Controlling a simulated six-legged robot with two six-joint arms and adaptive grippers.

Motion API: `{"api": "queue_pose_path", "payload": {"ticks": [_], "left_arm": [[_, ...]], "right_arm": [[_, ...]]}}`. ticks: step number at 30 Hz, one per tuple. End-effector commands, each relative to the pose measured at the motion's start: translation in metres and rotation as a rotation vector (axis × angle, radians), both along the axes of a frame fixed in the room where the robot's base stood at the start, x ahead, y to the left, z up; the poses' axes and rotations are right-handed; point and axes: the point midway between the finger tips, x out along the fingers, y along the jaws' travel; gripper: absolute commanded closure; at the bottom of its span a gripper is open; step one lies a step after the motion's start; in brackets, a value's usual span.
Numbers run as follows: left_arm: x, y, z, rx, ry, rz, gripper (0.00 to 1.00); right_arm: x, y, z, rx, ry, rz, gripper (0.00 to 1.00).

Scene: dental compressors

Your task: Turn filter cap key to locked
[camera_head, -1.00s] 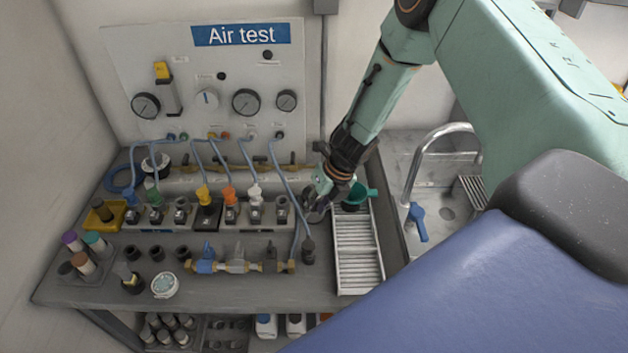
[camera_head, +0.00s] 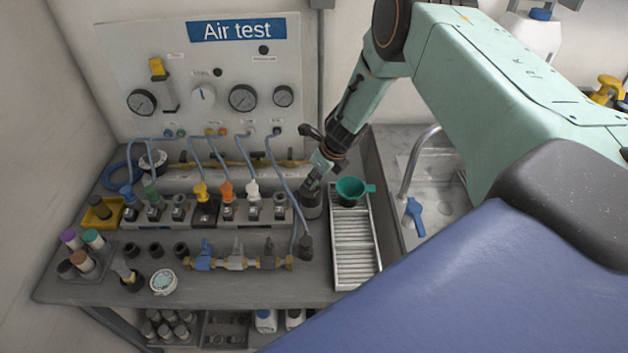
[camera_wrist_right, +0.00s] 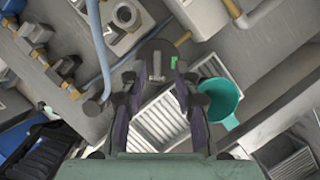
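The filter cap (camera_wrist_right: 150,52) is a dark round cap with a pale narrow key (camera_wrist_right: 157,66) standing across its middle. A small green mark (camera_wrist_right: 174,62) sits at its right side. In the head view the dark filter body (camera_head: 312,206) stands at the right end of the bench block. My right gripper (camera_wrist_right: 157,80) is open, with its fingers on either side of the key and a visible gap to each; it also shows in the head view (camera_head: 312,186), pointing down just over the cap. It partly hides the cap there. My left gripper is in neither view.
A teal funnel (camera_head: 350,189) stands close on the right, at the top of a white slatted rack (camera_head: 356,250). Blue hoses (camera_head: 283,180) run close on the left. A brass valve row (camera_head: 238,262) lies in front. A sink tap (camera_head: 412,170) is farther right.

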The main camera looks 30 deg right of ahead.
Motion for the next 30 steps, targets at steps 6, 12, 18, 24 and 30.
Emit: {"api": "queue_pose_path", "payload": {"ticks": [6,12,18,24,30], "left_arm": [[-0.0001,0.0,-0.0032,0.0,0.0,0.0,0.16],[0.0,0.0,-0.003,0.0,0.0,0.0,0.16],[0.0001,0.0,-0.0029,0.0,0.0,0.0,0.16],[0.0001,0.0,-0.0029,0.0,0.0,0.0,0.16],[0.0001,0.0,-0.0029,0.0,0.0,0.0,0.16]], "right_arm": [[0.0054,0.0023,-0.0147,0.001,0.0,0.0,0.69],[0.0057,0.0026,-0.0154,0.002,0.001,0.0,0.69],[0.0055,0.0024,-0.0153,0.002,0.001,0.0,0.79],[0.0056,0.0025,-0.0151,0.002,0.001,0.0,0.96],[0.0056,0.0025,-0.0151,0.002,0.001,0.0,1.0]]}}
